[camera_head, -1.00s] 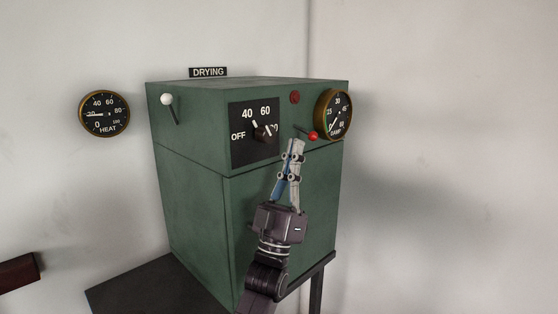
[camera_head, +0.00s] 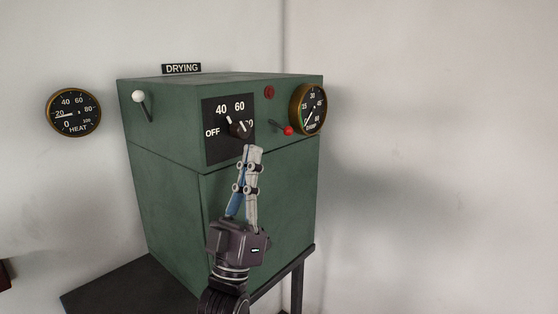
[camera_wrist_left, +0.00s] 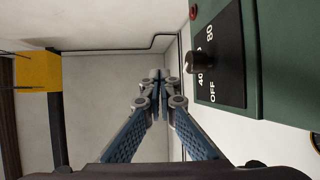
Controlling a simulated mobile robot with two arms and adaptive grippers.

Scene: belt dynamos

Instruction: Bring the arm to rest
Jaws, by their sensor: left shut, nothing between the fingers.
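My left gripper (camera_head: 253,150) is shut and empty. It points upward in front of the green DRYING cabinet (camera_head: 165,185), just below and right of the black dial knob (camera_head: 240,129), and looks apart from it. In the left wrist view the blue fingers (camera_wrist_left: 159,78) meet at their tips with nothing between them. The knob (camera_wrist_left: 202,62) on its black plate (camera_wrist_left: 230,75) shows there to the right of the fingers. My right gripper is in neither view.
A HEAT gauge (camera_head: 73,112) hangs on the wall at left. The cabinet stands on a dark table (camera_head: 110,285). Space right of it looks clear.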

